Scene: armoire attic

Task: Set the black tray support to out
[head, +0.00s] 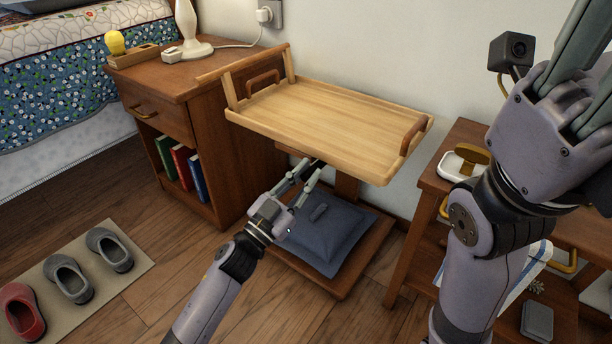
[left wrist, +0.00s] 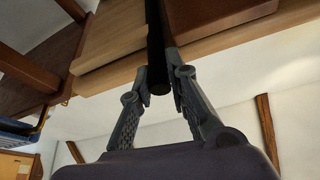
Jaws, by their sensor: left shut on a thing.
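The black tray support (left wrist: 155,45) is a dark bar under the wooden tray (head: 300,112). In the left wrist view it runs down from the top between my fingertips. In the head view only a short dark piece of it shows under the tray's front edge. My left gripper (head: 310,178) is below that edge. It also shows in the left wrist view (left wrist: 160,82), shut on the bar's end. My right gripper (head: 588,75) is raised at the upper right, close to the camera and cut off by the frame. Its fingertips are not clear.
A blue cushion (head: 325,235) lies on the low wooden base (head: 352,282) beneath the tray. A wooden nightstand (head: 190,88) stands at the left and a shelf unit (head: 400,262) at the right. Several shoes lie on a mat (head: 135,248) at lower left.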

